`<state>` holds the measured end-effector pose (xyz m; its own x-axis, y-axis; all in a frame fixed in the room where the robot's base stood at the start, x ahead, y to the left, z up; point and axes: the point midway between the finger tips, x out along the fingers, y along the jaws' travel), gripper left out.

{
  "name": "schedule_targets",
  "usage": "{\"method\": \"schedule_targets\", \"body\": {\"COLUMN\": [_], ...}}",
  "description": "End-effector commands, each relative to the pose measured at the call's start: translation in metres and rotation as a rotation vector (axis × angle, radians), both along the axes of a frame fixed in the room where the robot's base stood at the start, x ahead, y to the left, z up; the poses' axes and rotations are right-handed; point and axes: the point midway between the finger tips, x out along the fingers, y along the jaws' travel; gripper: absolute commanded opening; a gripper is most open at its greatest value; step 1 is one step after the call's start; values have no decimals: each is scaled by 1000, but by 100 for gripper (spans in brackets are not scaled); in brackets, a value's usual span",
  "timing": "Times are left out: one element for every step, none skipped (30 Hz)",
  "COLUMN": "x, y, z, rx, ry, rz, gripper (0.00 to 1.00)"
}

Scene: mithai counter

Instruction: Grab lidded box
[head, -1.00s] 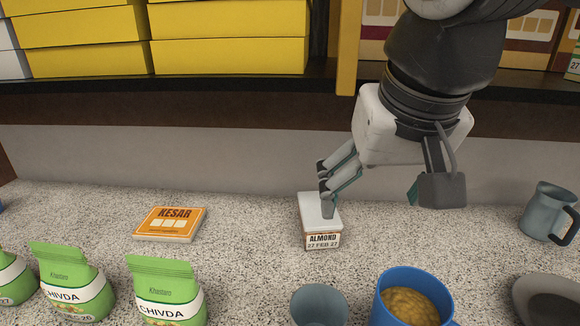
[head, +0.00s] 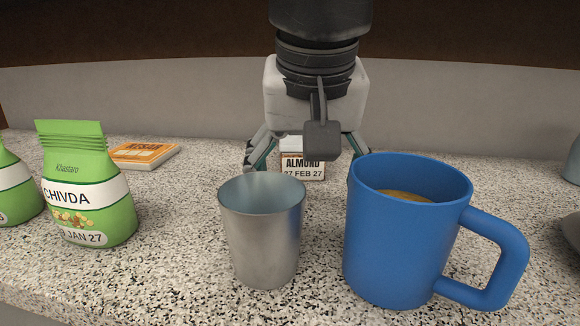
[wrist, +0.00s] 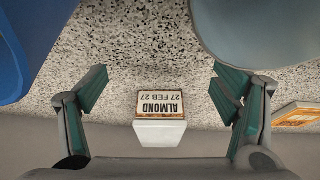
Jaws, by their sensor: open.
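The lidded box is a small white box with a label reading ALMOND 27 FEB 27. It stands on the speckled counter, and in the head view the box (head: 303,171) is partly hidden behind my gripper. In the wrist view the box (wrist: 160,130) sits midway between my fingers, with its label facing the camera. My gripper (head: 305,160) is open, with one finger to each side of the box. In the wrist view my gripper (wrist: 161,90) shows both fingers spread wide and apart from the box.
A metal tumbler (head: 262,230) and a blue mug (head: 395,250) with brown contents stand in front of the box. Green CHIVDA packets (head: 85,190) stand at the left. An orange KESAR box (head: 145,155) lies behind them. A wall runs close behind the counter.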

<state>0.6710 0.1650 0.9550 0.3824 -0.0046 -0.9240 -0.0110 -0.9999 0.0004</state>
Motion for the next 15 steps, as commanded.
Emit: {"method": "schedule_targets", "body": {"x": [3, 5, 10, 15, 20, 27, 33, 38, 45, 50, 54, 59, 63, 66, 68], "y": [1, 1, 1, 1, 1, 1, 1, 1, 1, 0, 1, 0, 0, 0, 0], "z": [-2, -2, -2, -2, -2, -3, -3, -3, -3, -3, -2, -2, -2, -1, -2], "rx": [0, 0, 0, 2, 2, 1, 2, 1, 0, 0, 0, 0, 0, 0, 0], "ry": [0, 1, 1, 2, 2, 2, 2, 2, 2, 1, 1, 1, 0, 0, 0], "rz": [-1, -1, -1, -1, -1, -2, -1, -2, -1, -1, -1, -1, -1, -1, -1], "gripper": [82, 82, 82, 82, 82, 82, 82, 82, 82, 82, 82, 82, 82, 82, 82]}}
